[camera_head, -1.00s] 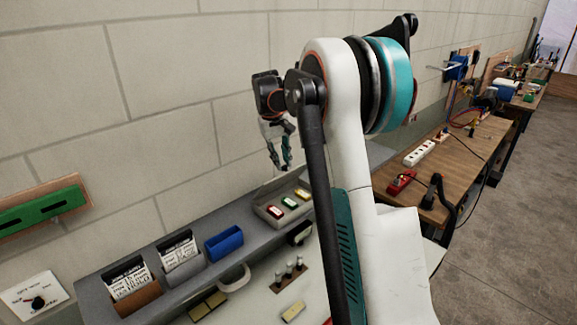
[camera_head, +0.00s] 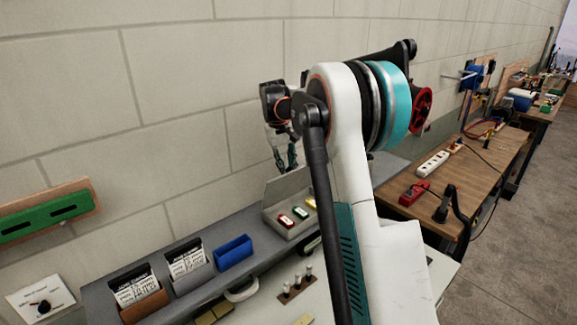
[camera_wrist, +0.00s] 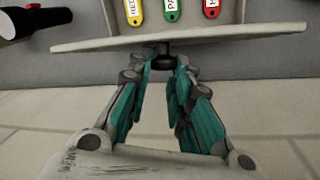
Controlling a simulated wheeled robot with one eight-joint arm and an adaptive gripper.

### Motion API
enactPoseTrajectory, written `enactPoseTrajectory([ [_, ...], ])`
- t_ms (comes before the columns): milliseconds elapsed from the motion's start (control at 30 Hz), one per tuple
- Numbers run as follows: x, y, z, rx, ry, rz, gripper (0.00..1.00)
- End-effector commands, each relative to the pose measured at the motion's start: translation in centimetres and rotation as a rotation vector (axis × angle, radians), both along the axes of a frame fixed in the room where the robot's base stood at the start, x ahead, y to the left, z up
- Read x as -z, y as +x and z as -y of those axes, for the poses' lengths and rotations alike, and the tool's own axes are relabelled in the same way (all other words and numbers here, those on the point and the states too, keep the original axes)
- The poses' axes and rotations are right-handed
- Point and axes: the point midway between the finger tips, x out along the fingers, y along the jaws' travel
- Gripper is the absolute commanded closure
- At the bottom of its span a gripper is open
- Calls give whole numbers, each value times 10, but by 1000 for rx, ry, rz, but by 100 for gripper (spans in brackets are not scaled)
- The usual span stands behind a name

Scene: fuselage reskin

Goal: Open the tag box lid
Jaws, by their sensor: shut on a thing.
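The tag box (camera_head: 283,224) stands on the grey shelf against the wall, its inside showing. It holds red, green and yellow tags, which also show at the top of the wrist view. Its pale lid (camera_head: 287,184) stands raised at the back of the box. In the wrist view the lid (camera_wrist: 240,35) shows nearly edge-on as a wide strip. My gripper (camera_wrist: 166,65) is shut on the lid's dark knob (camera_wrist: 165,50), on the wall side of the lid. In the head view my gripper (camera_head: 286,160) is behind the lid, its tips partly hidden.
A blue bin (camera_head: 234,252) and card holders (camera_head: 188,262) stand left of the box on the shelf. A black and red object (camera_wrist: 35,20) lies beside the box. The block wall is close behind my gripper. A wooden bench (camera_head: 450,185) stands to the right.

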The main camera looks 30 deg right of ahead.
Motion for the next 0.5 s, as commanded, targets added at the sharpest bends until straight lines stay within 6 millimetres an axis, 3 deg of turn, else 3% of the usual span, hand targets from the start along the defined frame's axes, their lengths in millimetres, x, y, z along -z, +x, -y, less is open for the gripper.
enactPoseTrajectory([
  [133, 0, 2, -8, -6, 10, 0, 100],
  [167, 0, 1, -8, -6, 10, 0, 76],
  [233, 0, 1, -7, -6, 10, 0, 60],
  [500, -1, 1, -5, -3, 7, 0, 59],
])
